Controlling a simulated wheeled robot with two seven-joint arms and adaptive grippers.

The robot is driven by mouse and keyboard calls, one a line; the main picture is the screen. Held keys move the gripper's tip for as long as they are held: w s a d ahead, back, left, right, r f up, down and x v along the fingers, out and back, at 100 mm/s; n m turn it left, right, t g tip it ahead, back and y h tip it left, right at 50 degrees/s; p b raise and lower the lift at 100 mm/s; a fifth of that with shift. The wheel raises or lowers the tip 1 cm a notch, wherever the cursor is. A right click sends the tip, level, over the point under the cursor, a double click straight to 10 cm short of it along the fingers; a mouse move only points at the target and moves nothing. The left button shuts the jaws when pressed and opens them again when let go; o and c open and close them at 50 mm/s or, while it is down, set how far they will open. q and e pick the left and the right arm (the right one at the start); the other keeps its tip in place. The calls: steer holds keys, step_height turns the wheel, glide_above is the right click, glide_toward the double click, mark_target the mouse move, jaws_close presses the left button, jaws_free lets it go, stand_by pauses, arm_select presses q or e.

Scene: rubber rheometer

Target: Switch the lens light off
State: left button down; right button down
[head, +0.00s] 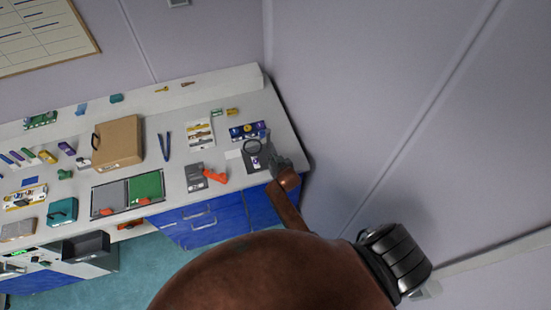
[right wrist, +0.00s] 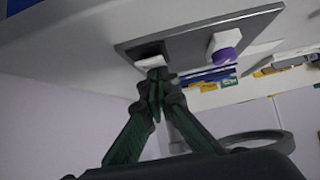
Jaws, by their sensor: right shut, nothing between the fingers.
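The lens stand is at the right end of the bench in the head view, with a round dark-rimmed lens (head: 253,146) above a dark base plate (head: 250,168). In the right wrist view the grey plate (right wrist: 185,38) carries a rocker switch (right wrist: 150,62) with a white face in a black housing. My right gripper (right wrist: 157,78) is shut and empty, its fingertips right at the switch; I cannot tell whether they touch it. The gripper also shows at the stand in the head view (head: 272,162). My left gripper is out of view.
A white piece with a purple top (right wrist: 226,55) sits on the plate near the switch. The lens ring (right wrist: 258,140) is close beside my gripper. An orange-handled tool (head: 215,176) and a grey box (head: 195,177) lie left of the stand. A wall rises right of the bench.

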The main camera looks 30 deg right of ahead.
steer(key=shift+w, duration=0.25)
steer(key=shift+w+d+r, duration=0.15)
steer(key=shift+w, duration=0.35)
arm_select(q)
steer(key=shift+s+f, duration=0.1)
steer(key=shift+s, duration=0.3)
arm_select(e)
steer(key=shift+r, duration=0.1)
